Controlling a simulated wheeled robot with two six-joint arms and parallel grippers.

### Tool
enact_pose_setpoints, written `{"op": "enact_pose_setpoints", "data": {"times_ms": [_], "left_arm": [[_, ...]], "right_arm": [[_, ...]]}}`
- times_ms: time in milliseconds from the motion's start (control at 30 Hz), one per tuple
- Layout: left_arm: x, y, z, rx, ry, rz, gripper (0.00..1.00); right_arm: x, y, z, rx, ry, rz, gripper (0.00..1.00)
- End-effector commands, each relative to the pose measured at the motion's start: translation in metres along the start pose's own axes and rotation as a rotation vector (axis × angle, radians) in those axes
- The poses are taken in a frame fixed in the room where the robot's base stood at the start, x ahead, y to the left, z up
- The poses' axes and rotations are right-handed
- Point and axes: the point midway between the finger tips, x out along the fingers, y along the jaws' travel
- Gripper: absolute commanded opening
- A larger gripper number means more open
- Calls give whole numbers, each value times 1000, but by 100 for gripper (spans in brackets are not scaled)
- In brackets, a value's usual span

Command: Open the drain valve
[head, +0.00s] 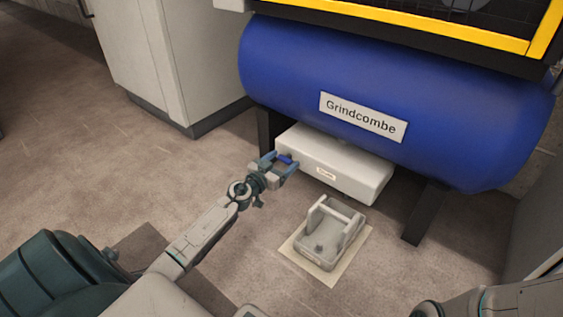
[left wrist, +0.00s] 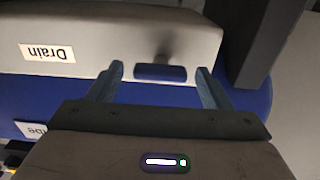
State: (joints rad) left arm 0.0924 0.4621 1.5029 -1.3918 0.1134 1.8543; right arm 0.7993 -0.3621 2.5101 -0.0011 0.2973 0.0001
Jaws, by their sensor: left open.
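A white box labelled Drain (head: 340,165) sits under the blue tank; it also shows upside down in the left wrist view (left wrist: 110,35). A short blue bar, seemingly the valve handle (left wrist: 160,72), is on the box face beside the label, with a dark shadow by it. My left gripper (head: 282,162) is at the box's left end. In the left wrist view its open fingers (left wrist: 160,85) stand on either side of the bar, with visible gaps to both. Whether the fingers have reached the bar's depth is hard to tell. My right gripper is out of view.
The blue tank (head: 300,70) labelled Grindcombe hangs above the box on dark legs (head: 425,214). A grey tray-like holder (head: 322,252) stands on a pale mat (head: 354,262) in front. A white cabinet (head: 150,60) is at the back left. The floor between is clear.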

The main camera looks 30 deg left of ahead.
Motion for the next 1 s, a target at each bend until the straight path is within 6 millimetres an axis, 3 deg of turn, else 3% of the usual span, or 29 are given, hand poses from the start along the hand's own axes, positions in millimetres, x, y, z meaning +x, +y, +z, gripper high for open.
{"op": "enact_pose_setpoints", "data": {"times_ms": [133,333,367,667,1000], "left_arm": [[0,0,0,0,0,0,69],[0,0,0,1,0,0,30],[0,0,0,1,0,0,28],[0,0,0,35,0,0,28],[-1,1,-1,250,-1,-1,28]], "right_arm": [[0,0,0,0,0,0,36],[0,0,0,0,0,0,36],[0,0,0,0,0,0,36],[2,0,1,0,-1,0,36],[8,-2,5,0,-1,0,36]]}}
